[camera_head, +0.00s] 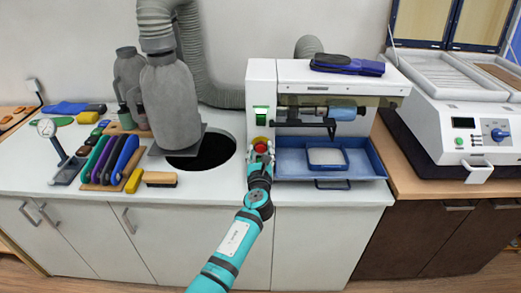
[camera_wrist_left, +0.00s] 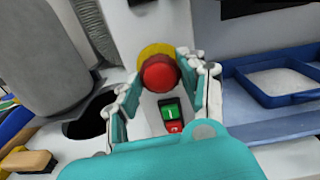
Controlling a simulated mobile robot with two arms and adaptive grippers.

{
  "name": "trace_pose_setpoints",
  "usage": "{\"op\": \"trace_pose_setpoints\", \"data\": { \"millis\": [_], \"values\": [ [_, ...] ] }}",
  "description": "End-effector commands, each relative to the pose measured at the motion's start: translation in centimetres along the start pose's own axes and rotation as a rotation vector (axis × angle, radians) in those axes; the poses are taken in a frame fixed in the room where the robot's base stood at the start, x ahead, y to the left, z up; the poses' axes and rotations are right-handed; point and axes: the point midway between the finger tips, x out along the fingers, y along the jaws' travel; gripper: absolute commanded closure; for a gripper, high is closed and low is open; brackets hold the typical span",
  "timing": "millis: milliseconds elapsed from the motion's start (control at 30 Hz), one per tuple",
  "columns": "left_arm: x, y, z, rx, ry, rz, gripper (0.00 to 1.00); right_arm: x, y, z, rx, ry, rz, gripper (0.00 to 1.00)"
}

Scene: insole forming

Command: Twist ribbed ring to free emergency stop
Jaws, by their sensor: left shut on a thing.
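The red emergency stop (camera_head: 261,147) is on the lower left front of the white machine (camera_head: 262,80). In the left wrist view, the emergency stop (camera_wrist_left: 160,72) shows as a round red head before a yellow disc (camera_wrist_left: 152,49). My left gripper (camera_head: 260,155) comes from below in the head view. Its fingers (camera_wrist_left: 158,84) lie on both sides of the red head and are shut on it. I cannot make out ribs on the ring. Below the head is a switch with a green and a red key (camera_wrist_left: 170,114). My right gripper is not in view.
A blue tray (camera_head: 371,168) juts out right of the gripper, holding a smaller blue tray (camera_head: 344,157). A dark round opening (camera_head: 228,152) lies to the left. Several tools and a wood-backed brush (camera_head: 160,179) lie farther left.

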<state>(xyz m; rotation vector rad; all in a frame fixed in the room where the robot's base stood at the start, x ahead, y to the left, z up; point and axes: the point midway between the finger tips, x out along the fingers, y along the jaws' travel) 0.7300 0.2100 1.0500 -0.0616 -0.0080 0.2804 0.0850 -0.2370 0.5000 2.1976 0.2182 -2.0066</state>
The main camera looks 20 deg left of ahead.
Motion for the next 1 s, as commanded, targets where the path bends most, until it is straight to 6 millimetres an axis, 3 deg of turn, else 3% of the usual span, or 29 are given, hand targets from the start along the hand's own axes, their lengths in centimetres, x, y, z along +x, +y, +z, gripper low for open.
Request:
{"op": "trace_pose_setpoints", "data": {
  "millis": [1000],
  "values": [
    [0.0,-0.1,0.0,0.320,-0.001,-0.001,0.82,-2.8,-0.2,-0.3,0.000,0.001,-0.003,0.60]
  ]
}}
